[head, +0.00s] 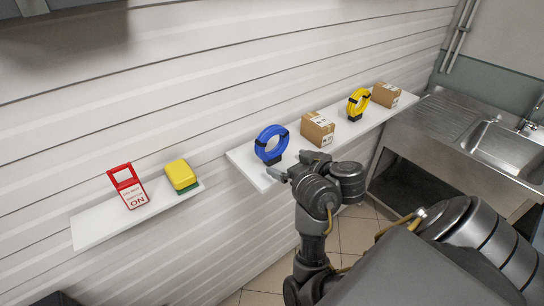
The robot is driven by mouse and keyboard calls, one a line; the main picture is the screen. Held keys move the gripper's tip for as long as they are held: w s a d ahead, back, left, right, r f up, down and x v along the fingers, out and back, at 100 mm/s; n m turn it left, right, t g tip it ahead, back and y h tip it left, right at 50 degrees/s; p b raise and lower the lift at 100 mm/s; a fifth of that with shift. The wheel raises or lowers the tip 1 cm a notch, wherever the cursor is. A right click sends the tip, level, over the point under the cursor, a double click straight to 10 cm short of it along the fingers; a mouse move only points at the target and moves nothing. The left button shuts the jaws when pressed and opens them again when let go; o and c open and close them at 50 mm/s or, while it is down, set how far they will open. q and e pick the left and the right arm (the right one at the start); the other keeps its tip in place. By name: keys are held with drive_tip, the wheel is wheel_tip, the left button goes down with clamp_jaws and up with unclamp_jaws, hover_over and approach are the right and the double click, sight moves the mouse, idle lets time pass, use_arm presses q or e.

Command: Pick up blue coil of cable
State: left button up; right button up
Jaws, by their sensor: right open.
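The blue coil of cable (271,143) stands upright on a small dark stand near the left end of the white shelf (247,165). Black ties wrap it. My right gripper (287,166) is open at the shelf's front edge, just in front of the coil and slightly to its right. It looks empty and apart from the coil, though the exact gap is hard to judge. My left gripper is out of view.
A cardboard box (318,129) stands close to the right of the blue coil. Further along are a yellow coil (358,104) and another box (386,94). A lower left shelf (95,229) holds a red-and-white sign (128,187) and a yellow-green block (181,176). A steel sink (505,150) is at right.

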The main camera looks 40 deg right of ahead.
sight(275, 157)
drive_tip(key=shift+b+x, duration=0.75)
drive_tip(key=shift+x, duration=0.1)
drive_tip(key=shift+w+f, duration=0.1)
drive_tip(key=shift+w, duration=0.15)
drive_tip(key=x, duration=0.1)
drive_tip(key=b+x, duration=0.1)
drive_tip(key=x, duration=0.2)
drive_tip(key=shift+w+a+b, duration=0.3)
drive_tip(key=shift+a, duration=0.1)
drive_tip(key=shift+w, duration=0.3)
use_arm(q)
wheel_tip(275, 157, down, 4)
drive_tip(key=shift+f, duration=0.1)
use_arm(e)
drive_tip(key=shift+d, duration=0.1)
drive_tip(key=shift+s, duration=0.1)
drive_tip(key=shift+c, duration=0.3)
